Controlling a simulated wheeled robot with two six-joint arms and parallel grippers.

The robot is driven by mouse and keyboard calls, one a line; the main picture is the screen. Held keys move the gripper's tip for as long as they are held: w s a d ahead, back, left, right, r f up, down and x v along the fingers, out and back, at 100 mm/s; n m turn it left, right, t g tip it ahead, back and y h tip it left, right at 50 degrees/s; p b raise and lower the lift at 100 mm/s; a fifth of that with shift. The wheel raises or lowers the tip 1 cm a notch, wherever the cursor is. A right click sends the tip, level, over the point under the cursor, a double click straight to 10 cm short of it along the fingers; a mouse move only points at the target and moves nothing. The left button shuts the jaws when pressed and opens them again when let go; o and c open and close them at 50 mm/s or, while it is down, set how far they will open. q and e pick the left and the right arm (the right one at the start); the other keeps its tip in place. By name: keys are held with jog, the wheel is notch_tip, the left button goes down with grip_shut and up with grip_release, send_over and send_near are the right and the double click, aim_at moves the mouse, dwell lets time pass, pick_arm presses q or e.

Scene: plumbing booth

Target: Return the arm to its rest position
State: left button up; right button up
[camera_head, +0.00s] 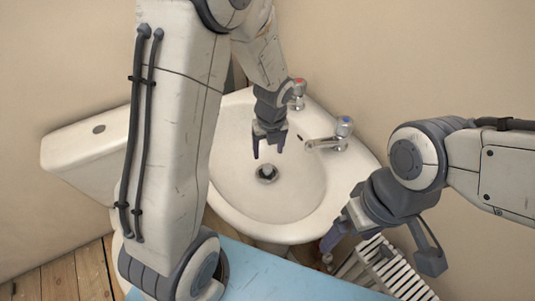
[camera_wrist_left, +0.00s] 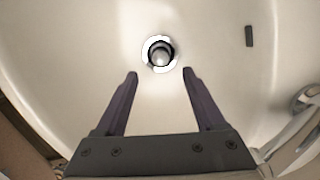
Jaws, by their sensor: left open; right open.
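My left gripper (camera_head: 269,151) is open and empty above the basin of the white sink (camera_head: 235,188). In the left wrist view its two fingers (camera_wrist_left: 160,75) are spread apart, with the drain (camera_wrist_left: 159,54) just beyond and between their tips. The drain, a dark hole with a bright plug in it, also shows in the head view (camera_head: 266,174), below the left gripper.
Taps with a red mark (camera_head: 298,88) and a blue mark (camera_head: 343,127) stand on the sink's back rim. A white toilet cistern (camera_head: 85,145) is at the left.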

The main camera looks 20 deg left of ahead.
pick_arm(q)
jog(key=shift+s+r, duration=0.1)
jog(key=shift+r, duration=0.55)
jog(key=s+d+r+n+h+p, duration=0.1)
jog(key=s+d+r+n+p, duration=0.3)
jog(key=s+r+n, duration=0.5)
jog(key=s+d+r+n+g+h+p, duration=0.1)
jog(key=s+d+r+n+p, duration=0.3)
jog(key=s+d+r+n, duration=0.5)
jog(key=s+r+n, duration=0.1)
jog(key=s+n, duration=0.2)
jog(key=s, duration=0.1)
jog(key=shift+s+d+p, duration=0.15)
jog(key=shift+d+p, duration=0.1)
jog(key=shift+p, duration=0.05)
